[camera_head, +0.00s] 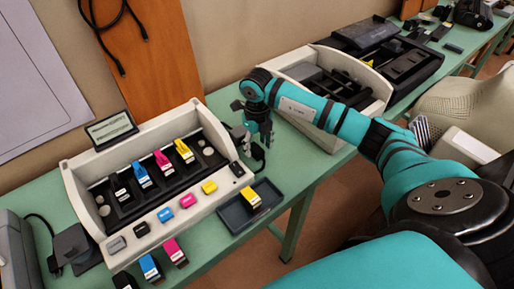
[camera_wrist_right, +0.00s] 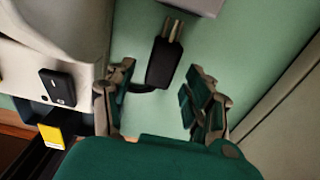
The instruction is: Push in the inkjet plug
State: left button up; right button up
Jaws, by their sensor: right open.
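The inkjet plug (camera_wrist_right: 163,62) is black with bare metal prongs and lies on the green table, seen in the right wrist view. Its prongs point toward a pale grey block (camera_wrist_right: 196,5) cut off by the top edge; whether this is the socket I cannot tell. A black cable runs from the plug's near end to the left. My right gripper (camera_wrist_right: 160,82) is open, with one finger on each side of the plug, apart from it. In the head view my right gripper (camera_head: 257,135) hangs right of the white inkjet printer (camera_head: 78,205) and largely hides the plug. My left gripper is out of view.
The printer holds several ink cartridges and coloured buttons. A dark tray (camera_head: 226,217) with a yellow cartridge (camera_head: 252,197) sits at the table's front edge. Another open white machine (camera_head: 290,64) stands behind my right arm. Loose cartridges lie in front of the printer.

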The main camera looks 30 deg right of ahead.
jog(key=shift+f, duration=0.7)
jog(key=shift+d+f, duration=0.1)
jog(key=shift+f, duration=0.45)
grip_shut()
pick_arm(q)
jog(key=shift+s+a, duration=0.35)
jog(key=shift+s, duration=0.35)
pick_arm(e)
jog(key=shift+w+f, duration=0.1)
